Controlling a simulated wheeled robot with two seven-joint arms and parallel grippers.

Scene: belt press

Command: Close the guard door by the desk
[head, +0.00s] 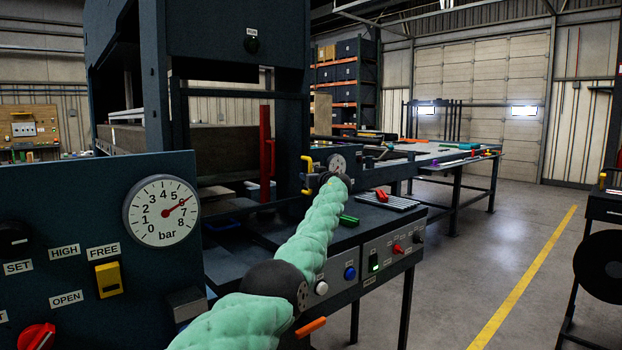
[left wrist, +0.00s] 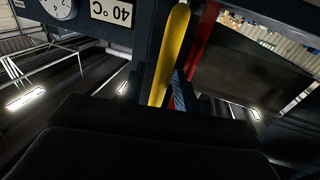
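A yellow handle (head: 307,175) stands on a dark panel (head: 398,166) with a small round gauge, beside the press opening. I take this to be the guard door; its hinge and full outline are hidden. My left arm in its mint-green sleeve reaches to it, and the left gripper (head: 318,181) is right at the handle. In the left wrist view the yellow handle (left wrist: 169,55) runs upright just beyond the dark gripper body, with a 40 °C label beside it. My right gripper is not in view.
A control desk (head: 368,240) with buttons and a green-lit switch lies below my arm. A large panel (head: 80,230) with a bar gauge fills the near left. A red post (head: 265,150) stands in the press. Open floor with a yellow line (head: 525,275) lies to the right.

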